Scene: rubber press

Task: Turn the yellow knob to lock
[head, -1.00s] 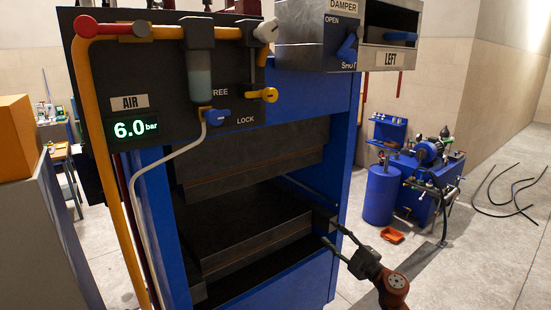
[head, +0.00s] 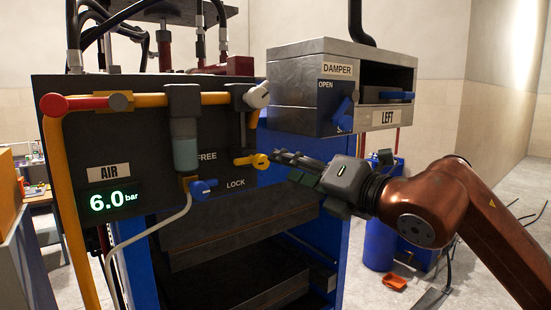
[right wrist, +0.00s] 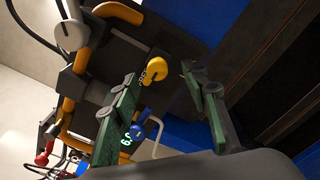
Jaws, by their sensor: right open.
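The yellow knob (head: 252,161) sits on the dark panel, between the words FREE above and LOCK below. Its handle lies roughly sideways, with the round end to the right. My right gripper (head: 277,157) is just right of the knob in the head view, fingers pointing left at it. In the right wrist view the knob (right wrist: 155,66) shows ahead, beyond the gap between the two green fingers of the right gripper (right wrist: 160,82). The gripper is open and empty; no contact with the knob shows. My left gripper is in neither view.
The air display (head: 109,200) reads 6.0 bar. The press opening (head: 240,265) lies below.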

